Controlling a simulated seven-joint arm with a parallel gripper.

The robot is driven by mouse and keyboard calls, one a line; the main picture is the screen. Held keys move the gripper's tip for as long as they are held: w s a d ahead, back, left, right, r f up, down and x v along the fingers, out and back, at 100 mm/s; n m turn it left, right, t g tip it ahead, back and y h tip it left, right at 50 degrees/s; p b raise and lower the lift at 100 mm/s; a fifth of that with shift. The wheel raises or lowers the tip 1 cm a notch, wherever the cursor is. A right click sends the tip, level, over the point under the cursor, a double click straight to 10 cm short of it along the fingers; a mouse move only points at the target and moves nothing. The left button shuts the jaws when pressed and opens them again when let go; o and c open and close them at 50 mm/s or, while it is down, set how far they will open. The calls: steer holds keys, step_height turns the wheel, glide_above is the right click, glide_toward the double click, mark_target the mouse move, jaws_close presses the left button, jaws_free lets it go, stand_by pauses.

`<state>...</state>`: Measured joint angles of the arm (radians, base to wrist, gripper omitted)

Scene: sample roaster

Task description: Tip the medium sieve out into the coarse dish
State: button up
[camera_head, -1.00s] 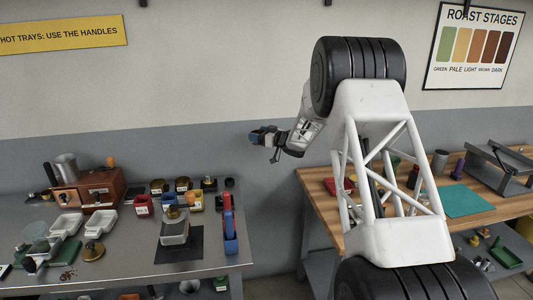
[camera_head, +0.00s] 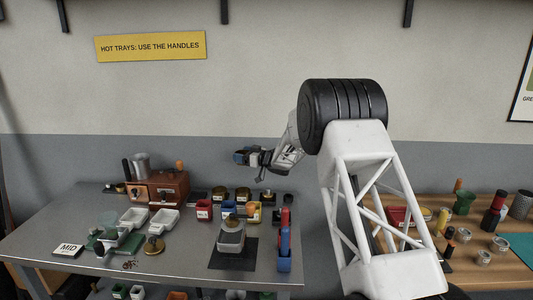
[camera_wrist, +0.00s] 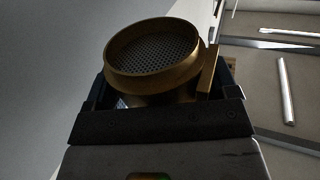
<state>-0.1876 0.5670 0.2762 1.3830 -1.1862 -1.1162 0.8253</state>
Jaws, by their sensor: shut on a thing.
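My gripper (camera_head: 252,157) is in the air above the back edge of the grey bench, near the wall. In the wrist view my gripper (camera_wrist: 165,112) is shut on a brass sieve (camera_wrist: 150,85), a round ring with a perforated plate and a side tab. The sieve is tilted, and I see no beans on the visible mesh. Its size marking cannot be read. Two white dishes, one on the left (camera_head: 133,217) and one on the right (camera_head: 165,221), lie on the bench left of my gripper. Their labels are too small to tell which is coarse.
A card reading MID (camera_head: 68,251) lies at the front left. Small coloured cups stand near the back. A wooden table (camera_head: 500,262) is at right.

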steer(key=s+a+f+n+g, duration=0.1)
steer(key=s+a, duration=0.4)
steer(key=a, duration=0.9)
steer(key=s+a+f+n+g+y, duration=0.1)
steer(key=s+a+g, duration=0.3)
steer(key=a, duration=1)
steer(key=s+a+f+n+g, duration=0.2)
steer(key=s+a, duration=0.6)
steer(key=a, duration=0.6)
steer(key=shift+a+f+n+g, duration=0.3)
steer(key=shift+a+f+n, duration=0.1)
steer(key=shift+f+n, duration=0.15)
steer(key=shift+f, duration=0.1)
steer(key=s+f+n+t+h, duration=0.2)
steer(key=n+t, duration=0.2)
steer(key=n, duration=0.4)
steer(key=s+a+f+n+t+h, duration=0.1)
steer(key=s+f+n+t+h, duration=0.1)
steer(key=n, duration=0.6)
steer(key=shift+a+f+n+t+h, duration=0.25)
steer(key=shift+f+n+t+h, duration=0.1)
steer(key=shift+f+t+h, duration=0.5)
steer(key=shift+s, duration=0.2)
steer(key=shift+r, duration=0.1)
